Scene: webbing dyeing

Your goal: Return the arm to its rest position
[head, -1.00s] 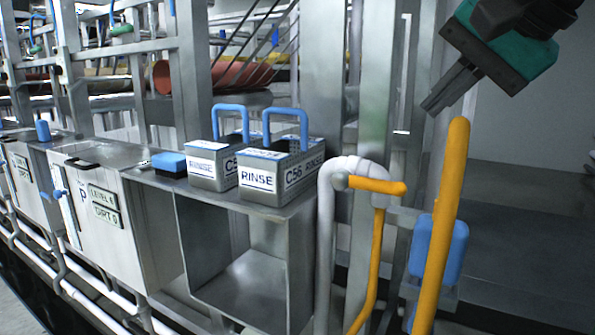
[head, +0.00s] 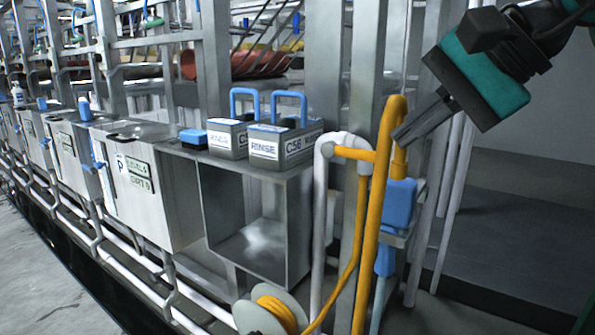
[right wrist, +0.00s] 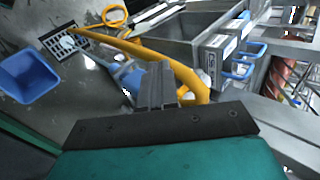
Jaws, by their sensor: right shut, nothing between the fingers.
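My right gripper (head: 421,116) is at the upper right of the head view, raised in the air, with its fingers together and nothing between them. Its fingertips point down and left, close to the top of the yellow hose (head: 374,220) in the picture; I cannot tell whether they touch. In the right wrist view the shut fingers (right wrist: 158,85) lie in front of the yellow hose (right wrist: 185,72). My left gripper is not in view.
Two grey RINSE boxes (head: 277,155) with blue handles stand on a metal shelf left of the hose. A blue box (head: 398,205) is on the post. A hose reel (head: 268,316) is low in front. A blue bin (right wrist: 28,72) shows in the wrist view.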

